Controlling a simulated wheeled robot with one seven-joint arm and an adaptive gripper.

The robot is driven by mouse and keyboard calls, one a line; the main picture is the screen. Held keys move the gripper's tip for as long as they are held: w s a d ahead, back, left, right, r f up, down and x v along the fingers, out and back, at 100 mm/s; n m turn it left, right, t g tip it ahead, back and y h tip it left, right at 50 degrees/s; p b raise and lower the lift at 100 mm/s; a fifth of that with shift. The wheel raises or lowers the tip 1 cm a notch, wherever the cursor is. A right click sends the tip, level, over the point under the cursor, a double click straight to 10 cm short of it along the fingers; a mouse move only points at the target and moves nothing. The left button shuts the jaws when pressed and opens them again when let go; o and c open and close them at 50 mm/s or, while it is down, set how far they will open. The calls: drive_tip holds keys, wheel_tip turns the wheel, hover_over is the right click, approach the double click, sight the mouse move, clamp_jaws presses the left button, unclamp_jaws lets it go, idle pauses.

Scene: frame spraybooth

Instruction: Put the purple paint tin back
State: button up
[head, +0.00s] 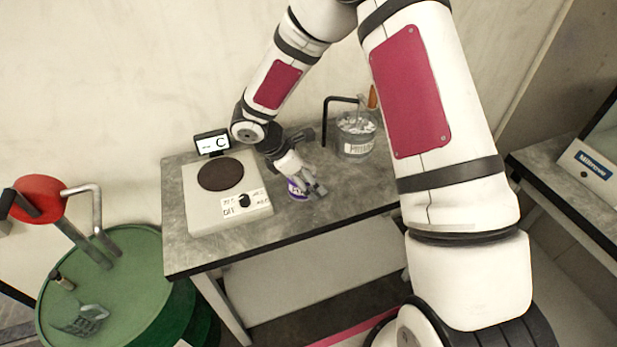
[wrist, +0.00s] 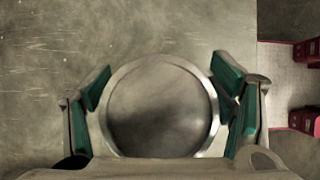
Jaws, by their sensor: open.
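The purple paint tin (head: 297,190) stands on the grey table beside the scale, partly hidden by my gripper in the head view. In the wrist view the tin's round metal lid (wrist: 160,106) lies between the two green-padded fingers. My gripper (wrist: 165,100) is open around the tin, one finger on each side; I cannot tell whether the pads touch it. In the head view my gripper (head: 310,188) is at the tin, reaching down from above.
A scale (head: 232,205) with a dark round plate and a small display stands left of the tin. A labelled clear container (head: 355,138) stands behind right. A green drum (head: 115,290) is at lower left. The table (head: 330,205) is bare around the tin's front right.

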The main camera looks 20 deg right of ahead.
drive_tip(key=shift+r, duration=0.1)
drive_tip(key=v, duration=1.1)
drive_tip(key=s+d+r+m, duration=0.3)
drive_tip(key=s+r+m, duration=0.15)
drive_tip(key=r, duration=0.45)
drive_tip(key=s+r+m+t+y, duration=0.1)
drive_tip(key=s+r+m+y, duration=0.1)
drive_tip(key=s, duration=0.5)
drive_tip(key=s+d+r+m+t+y, duration=0.1)
drive_tip(key=s+r+m+t+y, duration=0.1)
drive_tip(key=s+r+m, duration=0.3)
drive_tip(key=s+r+m+t+y, duration=0.2)
drive_tip(key=s+r+m, duration=0.1)
drive_tip(key=s+m, duration=0.3)
drive_tip(key=shift+s+d+m+b, duration=0.2)
drive_tip(key=shift+s+m+b, duration=0.15)
drive_tip(key=shift+s, duration=1)
drive_tip(key=shift+r, duration=0.15)
